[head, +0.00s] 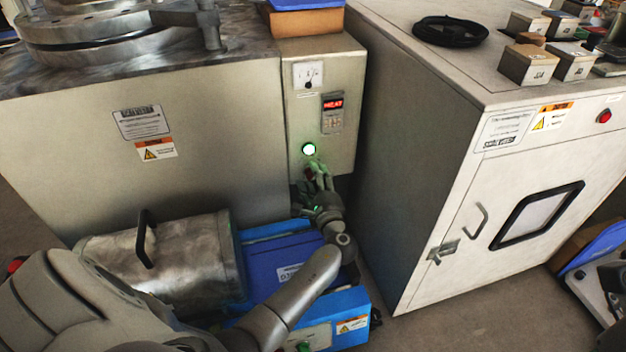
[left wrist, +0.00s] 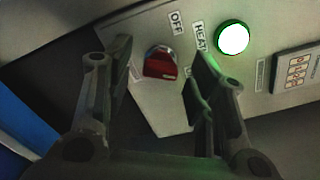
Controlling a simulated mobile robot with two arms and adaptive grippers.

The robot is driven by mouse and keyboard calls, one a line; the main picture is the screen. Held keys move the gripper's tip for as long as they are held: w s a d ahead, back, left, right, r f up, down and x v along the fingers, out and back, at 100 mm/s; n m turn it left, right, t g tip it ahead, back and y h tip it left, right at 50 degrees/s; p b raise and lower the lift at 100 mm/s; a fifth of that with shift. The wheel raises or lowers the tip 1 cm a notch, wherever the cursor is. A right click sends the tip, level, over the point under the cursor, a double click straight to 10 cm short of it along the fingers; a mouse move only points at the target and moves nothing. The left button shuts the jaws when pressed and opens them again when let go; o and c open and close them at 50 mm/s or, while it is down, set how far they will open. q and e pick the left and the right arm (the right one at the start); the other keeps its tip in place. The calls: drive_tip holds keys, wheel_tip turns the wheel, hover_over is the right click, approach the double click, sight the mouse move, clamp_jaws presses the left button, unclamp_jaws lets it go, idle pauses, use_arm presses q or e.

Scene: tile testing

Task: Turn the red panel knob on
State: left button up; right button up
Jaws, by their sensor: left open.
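The red knob (left wrist: 160,63) sits on the pale control panel (left wrist: 150,105), beside OFF and HEAT labels, in the left wrist view. In the head view it is mostly hidden by my left gripper (head: 318,172), at the lower part of the panel (head: 345,70). My left gripper, also in the left wrist view (left wrist: 160,65), is open, with one finger on each side of the knob. Whether the fingers touch it I cannot tell. A round green light (left wrist: 233,38) glows next to the HEAT label; it also shows in the head view (head: 309,149). My right gripper is not in view.
A red digital display (head: 333,103) and a gauge (head: 308,75) are higher on the panel. A metal canister (head: 190,255) and blue box (head: 275,262) lie below near my left arm. A large pale cabinet (head: 420,150) stands close at the right.

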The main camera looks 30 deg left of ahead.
use_arm(q)
drive_tip(key=v, duration=1.2)
